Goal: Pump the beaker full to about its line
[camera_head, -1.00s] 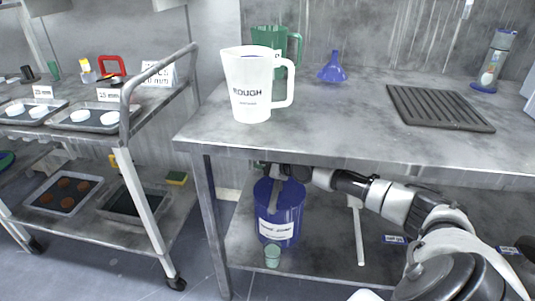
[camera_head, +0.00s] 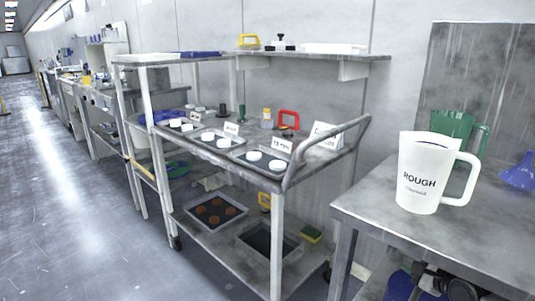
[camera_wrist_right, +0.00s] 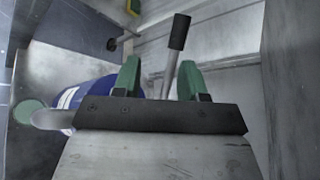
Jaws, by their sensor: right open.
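The blue drum (camera_head: 400,286) shows only in part at the bottom right of the head view, under the bench. In the right wrist view the drum (camera_wrist_right: 92,92) lies left of my fingers, with a pale band. A grey lever with a black grip (camera_wrist_right: 179,32) stands beyond and between my green fingertips. My right gripper (camera_wrist_right: 160,80) is open; I cannot tell whether it touches the lever. A pale green round thing (camera_wrist_right: 28,112), probably the beaker, lies at the left edge of that view. Its fill and line cannot be seen. My left gripper is out of view.
A white ROUGH jug (camera_head: 418,188), a green jug (camera_head: 453,126) and a blue funnel (camera_head: 519,175) stand on the grey bench (camera_head: 370,205). A cart (camera_head: 245,205) with trays stands left of it. Open floor (camera_head: 70,220) lies further left.

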